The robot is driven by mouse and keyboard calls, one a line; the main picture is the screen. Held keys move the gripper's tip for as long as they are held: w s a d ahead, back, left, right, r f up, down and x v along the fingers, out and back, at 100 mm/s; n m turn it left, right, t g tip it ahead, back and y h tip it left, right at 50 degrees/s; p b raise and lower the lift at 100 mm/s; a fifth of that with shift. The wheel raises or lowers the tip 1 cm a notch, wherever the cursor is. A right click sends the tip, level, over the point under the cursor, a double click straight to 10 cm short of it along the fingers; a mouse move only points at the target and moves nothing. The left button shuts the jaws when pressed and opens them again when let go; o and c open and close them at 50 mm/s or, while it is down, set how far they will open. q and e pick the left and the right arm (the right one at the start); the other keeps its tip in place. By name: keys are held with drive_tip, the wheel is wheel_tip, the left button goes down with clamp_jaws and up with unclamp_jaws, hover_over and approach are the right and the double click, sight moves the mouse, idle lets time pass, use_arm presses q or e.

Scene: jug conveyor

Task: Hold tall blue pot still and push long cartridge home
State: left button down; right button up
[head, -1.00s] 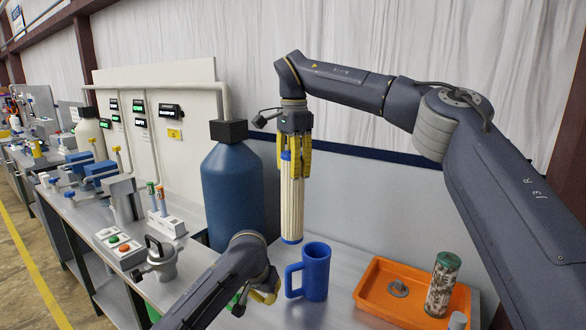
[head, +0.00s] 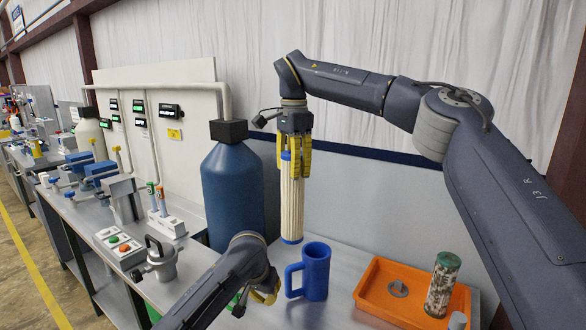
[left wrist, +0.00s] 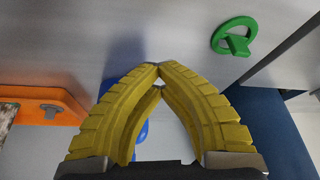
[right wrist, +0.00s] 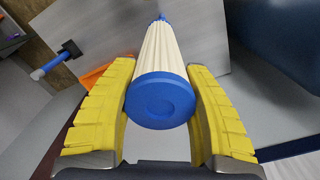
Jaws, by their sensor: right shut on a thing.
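The tall blue pot (head: 317,273) stands upright on the bench, its handle on the left side. The long cartridge (head: 292,208), white and pleated with blue ends, hangs upright above and slightly left of the pot, apart from it. My right gripper (head: 294,165) is shut on its upper end; the right wrist view shows the cartridge's blue cap (right wrist: 160,100) between both fingers. My left gripper (head: 266,292) is left of the pot's handle. In the left wrist view its fingertips (left wrist: 159,70) meet with nothing seen between them, and they partly hide the blue pot (left wrist: 141,132).
An orange tray (head: 366,300) right of the pot holds a grey part (head: 398,289) and a dirty cartridge (head: 443,285). A big blue tank (head: 232,190) stands behind my left arm. A green ring-shaped part (left wrist: 235,38) lies on the bench near my left gripper.

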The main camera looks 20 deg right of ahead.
use_arm(q)
drive_tip(key=shift+f, duration=0.3)
idle(0.4)
drive_tip(key=c, duration=1.7)
unclamp_jaws()
drive_tip(key=shift+r, duration=0.15)
drive_tip(key=v, duration=1.1)
drive_tip(key=shift+s+r, duration=0.1)
drive_tip(key=shift+r, duration=0.25)
drive_tip(key=shift+a, duration=0.1)
